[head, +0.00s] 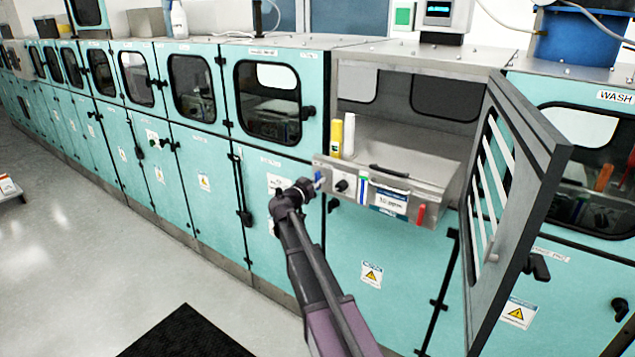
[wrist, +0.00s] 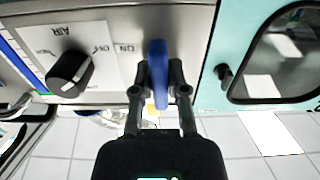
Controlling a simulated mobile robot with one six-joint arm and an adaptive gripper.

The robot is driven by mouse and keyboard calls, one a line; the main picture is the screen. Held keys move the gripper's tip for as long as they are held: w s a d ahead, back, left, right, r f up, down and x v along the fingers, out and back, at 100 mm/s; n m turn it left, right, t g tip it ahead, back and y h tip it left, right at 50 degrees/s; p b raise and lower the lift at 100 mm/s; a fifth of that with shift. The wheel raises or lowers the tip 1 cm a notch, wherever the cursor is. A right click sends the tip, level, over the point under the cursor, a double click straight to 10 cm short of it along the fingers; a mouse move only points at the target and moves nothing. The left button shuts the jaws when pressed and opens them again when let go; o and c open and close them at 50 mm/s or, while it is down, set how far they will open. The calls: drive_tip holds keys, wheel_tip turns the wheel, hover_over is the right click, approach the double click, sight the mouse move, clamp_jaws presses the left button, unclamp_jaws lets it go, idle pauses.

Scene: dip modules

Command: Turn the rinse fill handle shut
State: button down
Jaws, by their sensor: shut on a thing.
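A blue lever handle (wrist: 157,72) stands on the front panel of the open module, at the panel's left end in the head view (head: 319,180). My gripper (wrist: 157,88) is shut on it, with one finger on each side. In the wrist view the blue handle runs nearly up and down the picture. In the head view my gripper (head: 312,186) reaches the panel from the lower left and partly hides the handle. No label naming the handle is readable.
A black AIR knob (wrist: 72,73) sits beside the handle. A red handle (head: 421,214) hangs at the panel's right end. The module's door (head: 548,165) stands open on the right. A yellow bottle (head: 336,138) and a white one (head: 349,136) stand inside.

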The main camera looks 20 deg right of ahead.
drive_tip(key=shift+m, duration=0.3)
drive_tip(key=c, duration=0.6)
unclamp_jaws()
drive_tip(key=shift+c, duration=0.2)
drive_tip(key=shift+s, duration=0.1)
drive_tip(key=v, duration=1.2)
